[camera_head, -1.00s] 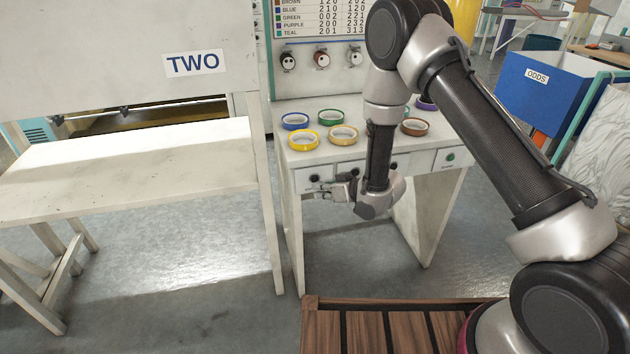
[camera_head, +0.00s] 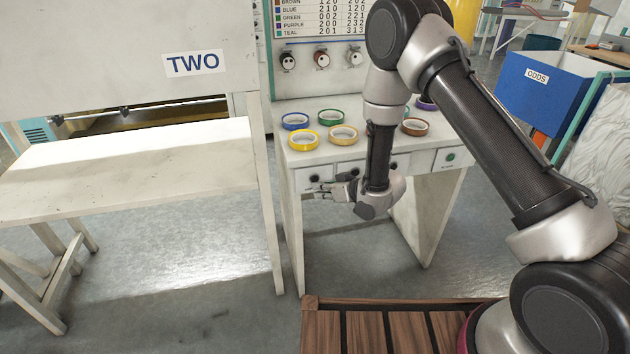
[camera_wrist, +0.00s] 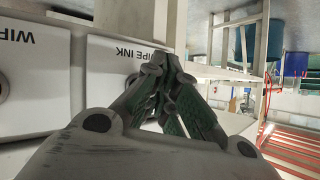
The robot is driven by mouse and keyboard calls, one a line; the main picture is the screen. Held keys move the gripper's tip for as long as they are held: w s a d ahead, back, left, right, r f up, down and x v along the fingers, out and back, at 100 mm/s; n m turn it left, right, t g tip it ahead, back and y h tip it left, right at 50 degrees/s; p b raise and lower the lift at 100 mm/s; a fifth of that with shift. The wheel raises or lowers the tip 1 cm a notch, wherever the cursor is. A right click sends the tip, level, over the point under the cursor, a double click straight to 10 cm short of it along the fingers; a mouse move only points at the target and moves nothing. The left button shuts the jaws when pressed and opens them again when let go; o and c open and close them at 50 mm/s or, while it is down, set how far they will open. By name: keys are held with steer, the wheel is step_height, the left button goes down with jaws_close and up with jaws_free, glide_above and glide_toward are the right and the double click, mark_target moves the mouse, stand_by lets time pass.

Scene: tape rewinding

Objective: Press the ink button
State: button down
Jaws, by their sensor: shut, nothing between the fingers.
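The white table (camera_head: 300,160) has a row of labelled white panels on its front edge. Dark round buttons show on the left panel (camera_head: 314,178) and further right (camera_head: 394,165). My gripper (camera_head: 318,190) is low in front of the left panels, pointing left. In the wrist view its fingertips (camera_wrist: 160,62) come together, empty, beside the "INK" lettering. I cannot tell whether they touch the panel.
Several coloured tape rings, such as yellow (camera_head: 304,140) and brown (camera_head: 415,127), lie on the table. A green button (camera_head: 450,157) sits at its right end. A bench marked "TWO" (camera_head: 192,64) stands left. A blue "ODDS" bin (camera_head: 540,95) is right. The floor between is clear.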

steer(key=shift+w, duration=0.1)
steer(key=shift+w+a, duration=0.1)
steer(key=shift+w, duration=0.2)
steer(key=shift+w+a, duration=0.1)
steer(key=shift+w, duration=0.25)
stand_by(0.7)
steer(key=shift+s, duration=0.1)
steer(key=shift+s+d, duration=0.2)
steer(key=shift+s, duration=0.5)
steer(key=shift+s+d, duration=0.25)
steer(key=shift+s, duration=0.55)
steer(key=shift+s+d, duration=0.2)
steer(key=shift+s, duration=0.6)
steer(key=shift+s+d, duration=0.25)
steer(key=shift+s, duration=0.55)
